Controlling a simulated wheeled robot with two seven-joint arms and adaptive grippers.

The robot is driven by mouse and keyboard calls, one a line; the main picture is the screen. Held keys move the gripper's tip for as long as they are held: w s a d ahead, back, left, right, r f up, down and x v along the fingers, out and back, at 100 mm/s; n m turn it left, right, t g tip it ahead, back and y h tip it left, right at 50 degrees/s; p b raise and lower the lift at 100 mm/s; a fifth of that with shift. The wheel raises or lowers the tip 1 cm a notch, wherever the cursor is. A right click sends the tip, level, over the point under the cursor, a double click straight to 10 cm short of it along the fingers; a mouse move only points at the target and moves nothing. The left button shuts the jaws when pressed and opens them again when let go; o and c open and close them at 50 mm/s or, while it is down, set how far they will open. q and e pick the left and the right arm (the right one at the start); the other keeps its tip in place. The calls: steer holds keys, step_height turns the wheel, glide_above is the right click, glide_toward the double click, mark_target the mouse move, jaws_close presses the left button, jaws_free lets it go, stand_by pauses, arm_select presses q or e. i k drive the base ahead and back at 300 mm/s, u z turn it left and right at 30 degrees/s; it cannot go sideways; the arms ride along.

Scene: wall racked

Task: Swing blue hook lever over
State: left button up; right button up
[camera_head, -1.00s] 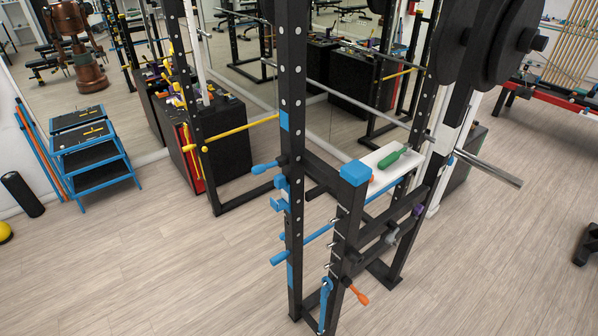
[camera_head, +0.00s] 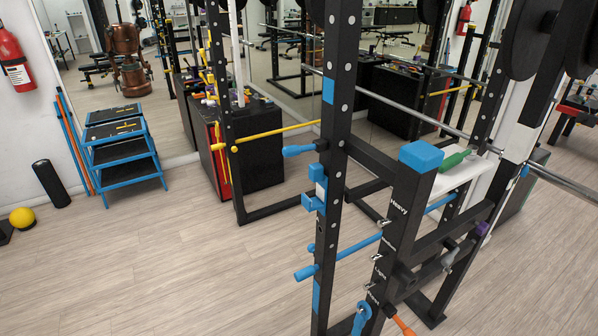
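A black rack post (camera_head: 337,110) with holes stands upright right of centre. A blue handle (camera_head: 299,150) sticks out to the left from it. Just below, a blue hook-shaped bracket (camera_head: 314,200) sits on the same post. Lower down is a blue rod (camera_head: 345,254) with a blue grip (camera_head: 306,272) at its left end. A blue hook-like piece (camera_head: 361,319) hangs at the bottom edge, partly cut off. I cannot tell for certain which blue part is the hook lever. Neither of my grippers shows in the head view.
A blue-capped black post (camera_head: 408,200) and a white shelf with a green-handled tool (camera_head: 454,161) stand close on the right. A blue step stand (camera_head: 124,168) and black box (camera_head: 252,155) are further back. The floor (camera_head: 180,270) at front left is clear.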

mark_target(290, 151)
steer(key=z, duration=0.55)
steer(key=i, duration=0.95)
steer(key=u, duration=0.4)
